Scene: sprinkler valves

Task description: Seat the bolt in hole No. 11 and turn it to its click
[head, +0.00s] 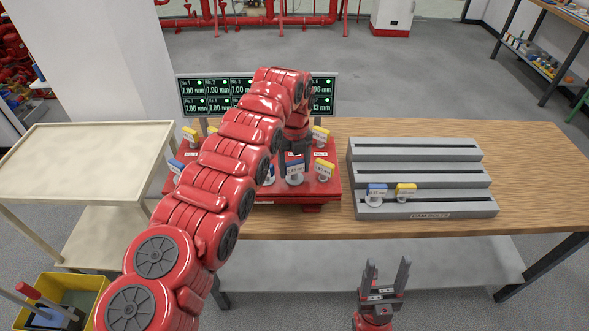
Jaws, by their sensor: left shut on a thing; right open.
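The red valve plate (300,192) stands on the wooden bench with several yellow- and blue-topped bolts in it. My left arm crosses over its left part and hides many holes. My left gripper (295,157) points down over the plate, shut on what appears to be a blue-topped bolt (294,168) with a white label. I cannot read the number of its hole or tell how deep it sits. A yellow-topped bolt (324,169) stands just right of it. My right gripper (386,277) is open and empty in front of the bench, fingers pointing up in the picture.
A grey stepped rack (430,177) holds a blue-topped bolt (376,193) and a yellow-topped bolt (405,190). A display (207,93) with green-lit readings stands behind the plate, partly hidden by my arm. A cream cart (85,160) is left. The bench's right end is clear.

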